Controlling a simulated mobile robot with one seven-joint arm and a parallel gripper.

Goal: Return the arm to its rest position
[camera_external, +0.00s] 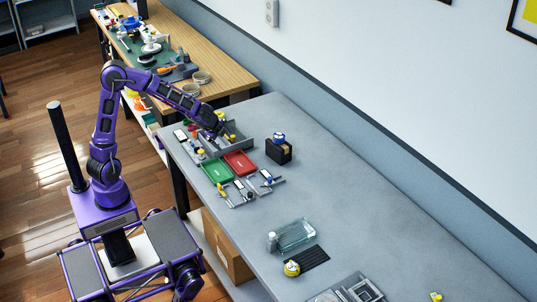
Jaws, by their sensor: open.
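My arm is purple and stands at the left of the grey table (360,210). It is bent at the elbow and reaches over the table's far left end. My gripper (221,133) is at the end of the arm, over or close to a grey tray (242,143) with small coloured things by it. The fingers are small and partly hidden by the wrist. Nothing can be made out held between them.
A green tray (217,170) and a red tray (240,163) lie close to the gripper. A black box (279,151) with a blue-and-white item stands right of them. A glass dish (296,235) and a black mat (306,260) lie nearer the front. A wooden workbench (215,75) stands behind.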

